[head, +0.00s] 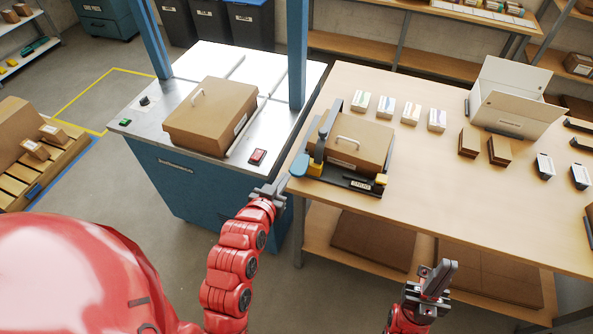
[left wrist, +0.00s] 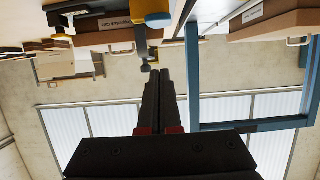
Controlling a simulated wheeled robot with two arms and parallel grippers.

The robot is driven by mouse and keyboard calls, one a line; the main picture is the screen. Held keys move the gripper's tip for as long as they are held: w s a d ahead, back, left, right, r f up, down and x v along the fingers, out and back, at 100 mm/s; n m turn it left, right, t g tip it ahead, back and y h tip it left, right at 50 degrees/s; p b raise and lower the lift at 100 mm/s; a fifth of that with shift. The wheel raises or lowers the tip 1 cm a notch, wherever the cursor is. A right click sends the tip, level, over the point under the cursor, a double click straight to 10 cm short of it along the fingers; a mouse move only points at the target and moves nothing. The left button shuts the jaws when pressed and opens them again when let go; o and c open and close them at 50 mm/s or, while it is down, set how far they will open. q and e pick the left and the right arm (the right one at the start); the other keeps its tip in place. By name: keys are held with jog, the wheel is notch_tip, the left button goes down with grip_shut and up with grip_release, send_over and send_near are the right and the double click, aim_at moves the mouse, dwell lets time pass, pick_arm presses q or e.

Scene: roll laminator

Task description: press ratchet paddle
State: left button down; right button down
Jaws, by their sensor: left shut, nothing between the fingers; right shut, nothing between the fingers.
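A small strapping fixture with a black base (head: 345,178) stands at the near left corner of the wooden table. A brown case (head: 352,150) with a pale handle sits on it, under a grey-blue upright arm (head: 318,135). A blue paddle (head: 300,165) sticks out at the fixture's left, beside a yellow block (head: 316,168). My left gripper (head: 274,187) is shut and empty, just left of and nearer than the paddle, apart from it. Its shut fingers (left wrist: 160,95) show in the left wrist view, where the scene appears upside down. My right gripper (head: 440,277) is shut and empty before the table's front edge.
A blue bench (head: 205,185) on the left holds another brown case (head: 210,115), a red switch (head: 257,157) and blue posts (head: 298,55). Small card stacks (head: 385,107), dark brown blocks (head: 499,151) and a grey open-topped bin (head: 515,98) stand on the table (head: 450,205).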

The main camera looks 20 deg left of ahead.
pick_arm(q)
jog(key=f+b+x, duration=0.1)
jog(key=b+x, duration=0.4)
jog(key=b, duration=0.2)
jog(key=p, duration=0.3)
send_over(295, 171)
jog(key=s, duration=0.2)
jog(key=f, duration=0.1)
jog(key=f+p, duration=0.1)
jog(key=f, duration=0.1)
jog(key=shift+w+d+f+p, duration=0.25)
jog(key=shift+d+p, duration=0.1)
jog(key=shift+d, duration=0.05)
jog(key=shift+s+f, duration=0.1)
jog(key=shift+f, duration=0.45)
